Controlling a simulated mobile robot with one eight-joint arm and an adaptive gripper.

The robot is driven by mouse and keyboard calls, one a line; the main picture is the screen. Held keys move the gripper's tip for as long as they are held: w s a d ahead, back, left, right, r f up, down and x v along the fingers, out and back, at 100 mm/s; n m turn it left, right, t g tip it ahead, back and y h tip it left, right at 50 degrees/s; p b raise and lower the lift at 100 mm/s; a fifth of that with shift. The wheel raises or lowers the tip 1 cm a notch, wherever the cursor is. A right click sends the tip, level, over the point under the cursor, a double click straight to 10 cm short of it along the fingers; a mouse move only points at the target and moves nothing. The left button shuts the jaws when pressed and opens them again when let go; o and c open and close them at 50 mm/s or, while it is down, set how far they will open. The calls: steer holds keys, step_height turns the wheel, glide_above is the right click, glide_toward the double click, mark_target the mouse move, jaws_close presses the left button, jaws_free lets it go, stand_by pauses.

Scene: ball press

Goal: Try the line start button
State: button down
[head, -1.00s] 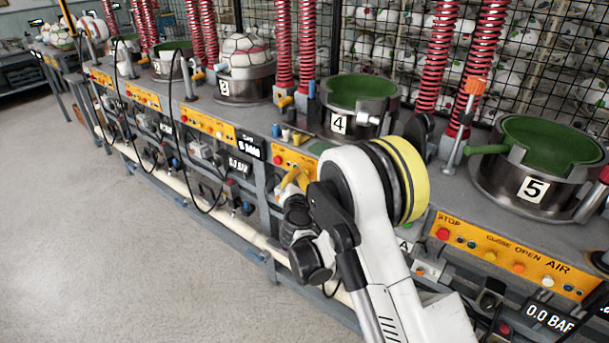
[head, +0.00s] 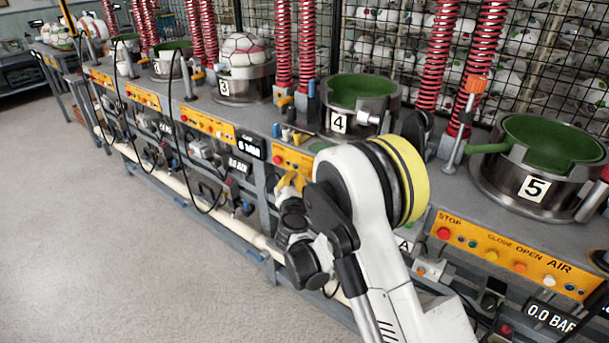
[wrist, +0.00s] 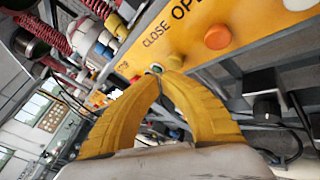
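My gripper (wrist: 163,76) has two yellow fingers whose tips meet, with nothing seen between them. In the wrist view the tips overlap the yellow control panel (wrist: 185,35) marked CLOSE and OPEN. A small greenish button (wrist: 156,68) shows just by the tips, and a yellow button (wrist: 174,62) is partly hidden behind them. An orange button (wrist: 218,37) is clear to the right. Whether the tips touch the panel I cannot tell. In the head view my gripper (head: 289,183) is in front of the station 4 panel (head: 290,159), which my arm partly covers. No button is readably labelled as line start.
Station 5's panel (head: 510,255) has a red button (head: 443,233) under STOP. Presses 4 (head: 338,122) and 5 (head: 532,188) stand on the bench with green bowls. Hanging black cables (head: 182,125) loop in front of the bench. The floor (head: 90,220) at the left is clear.

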steer(key=s+a, duration=0.1)
steer(key=s, duration=0.1)
steer(key=s+a, duration=0.2)
stand_by(0.6)
stand_by(0.4)
steer(key=s+d+r+n+y, duration=0.1)
steer(key=s+r+n+y, duration=0.15)
steer(key=r+n, duration=0.7)
steer(key=s+d+r+n+y, duration=0.2)
steer(key=r+n+y, duration=0.1)
steer(key=r+n, duration=0.65)
steer(key=s+d+r+n+g+y, duration=0.1)
steer(key=s+d+r+n+g, duration=0.1)
steer(key=s+r+n, duration=0.35)
steer(key=s+d+f+n+g+h, duration=0.2)
steer(key=s+d+f+n, duration=0.2)
steer(key=s, duration=0.5)
steer(key=s+d+f+n+g+h, duration=0.2)
steer(key=s+d+f+n, duration=0.3)
steer(key=s+d+n, duration=0.3)
steer(key=s+d+f+n+g+h, duration=0.2)
steer(key=s+d+f+n, duration=0.3)
steer(key=s, duration=0.6)
steer(key=shift+d+f+n+g, duration=0.15)
steer(key=shift+d+n+g, duration=0.75)
steer(key=shift+n, duration=0.15)
